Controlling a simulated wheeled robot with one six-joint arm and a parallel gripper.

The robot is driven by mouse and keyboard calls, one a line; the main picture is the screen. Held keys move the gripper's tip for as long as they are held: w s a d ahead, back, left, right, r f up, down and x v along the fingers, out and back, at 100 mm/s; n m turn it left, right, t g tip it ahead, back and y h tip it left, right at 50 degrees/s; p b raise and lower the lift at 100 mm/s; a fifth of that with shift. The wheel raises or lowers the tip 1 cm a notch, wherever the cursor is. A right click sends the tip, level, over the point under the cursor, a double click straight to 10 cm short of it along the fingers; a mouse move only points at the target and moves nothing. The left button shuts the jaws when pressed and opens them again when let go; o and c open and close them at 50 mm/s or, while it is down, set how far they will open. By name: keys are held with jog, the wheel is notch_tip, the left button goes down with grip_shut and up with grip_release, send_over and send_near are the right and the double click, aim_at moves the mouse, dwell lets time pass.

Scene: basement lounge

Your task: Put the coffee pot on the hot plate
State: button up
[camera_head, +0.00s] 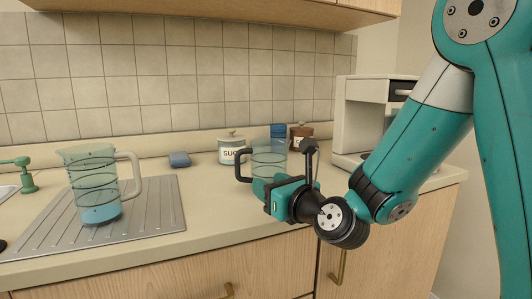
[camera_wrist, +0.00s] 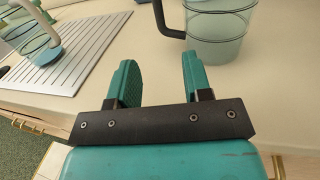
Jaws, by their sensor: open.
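The coffee pot (camera_head: 268,160) is a clear glass vessel with a black handle on its left side. It stands upright on the counter; my gripper hides its lower part in the head view. In the wrist view the pot (camera_wrist: 220,35) is at the upper right, its handle's lower end near the fingertips. My gripper (camera_head: 270,187) is open and empty, just in front of the pot; its two teal fingers (camera_wrist: 158,62) point toward the handle side. The hot plate (camera_head: 352,161) appears to be the low base of the white coffee machine (camera_head: 359,112), partly hidden by my arm.
A glass jug (camera_head: 95,183) with a pale handle and blue liquid stands on the metal drainboard (camera_head: 155,215). A sugar jar (camera_head: 231,149), blue-lidded container (camera_head: 278,131), brown jar (camera_head: 301,135) and blue sponge (camera_head: 180,159) sit behind. The counter between drainboard and pot is clear.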

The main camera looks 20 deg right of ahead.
aim_at(239, 170)
jog(key=shift+w+a+r+p, duration=0.1)
jog(key=shift+w+a+p, duration=0.05)
jog(key=shift+w+p, duration=0.95)
jog(key=shift+p, duration=0.3)
jog(key=p+x, duration=0.3)
jog(key=x, duration=0.1)
jog(key=shift+a, duration=0.1)
jog(key=shift+w+a+p, duration=0.1)
jog(key=shift+w+p, duration=0.25)
jog(key=shift+w, duration=0.05)
jog(key=p+x, duration=0.3)
jog(key=p, duration=0.1)
jog(key=shift+w+a, duration=0.2)
jog(key=shift+w, duration=0.1)
jog(key=shift+w+a+f+p, duration=0.1)
jog(key=shift+w+f+p, duration=0.1)
jog(key=shift+w+p, duration=0.55)
jog(key=shift+f, duration=0.2)
jog(key=shift+c, duration=0.3)
